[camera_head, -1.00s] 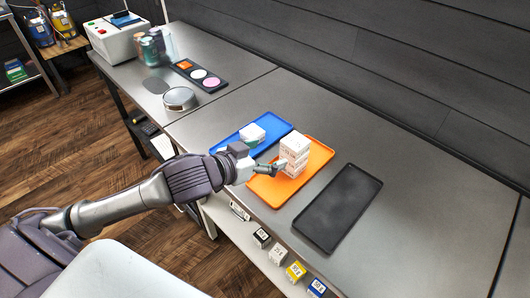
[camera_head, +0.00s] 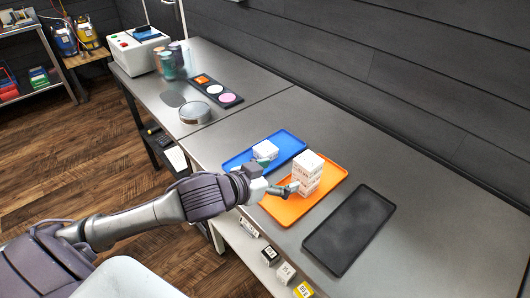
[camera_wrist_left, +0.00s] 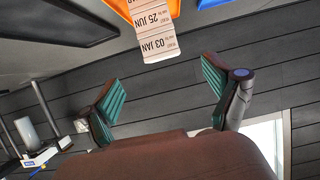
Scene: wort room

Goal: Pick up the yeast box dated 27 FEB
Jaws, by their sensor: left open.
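A stack of white yeast boxes (camera_head: 307,174) stands on the orange tray (camera_head: 334,182). In the left wrist view the stack (camera_wrist_left: 155,30) shows at the top, with labels reading 25 JUN and 03 JAN; its far end is cut off by the frame edge. I cannot read 27 FEB on any box. Another white box (camera_head: 265,149) sits on the blue tray (camera_head: 291,144). My left gripper (camera_head: 287,189) is close beside the left side of the stack. In the left wrist view its fingers (camera_wrist_left: 165,95) are spread with nothing between them. My right gripper is not in view.
A black empty tray (camera_head: 350,229) lies right of the orange one. A round metal tin (camera_head: 194,112) and a dark strip with coloured discs (camera_head: 217,91) are farther back. Small dated blocks (camera_head: 286,272) sit on a shelf along the front edge. The right of the table is clear.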

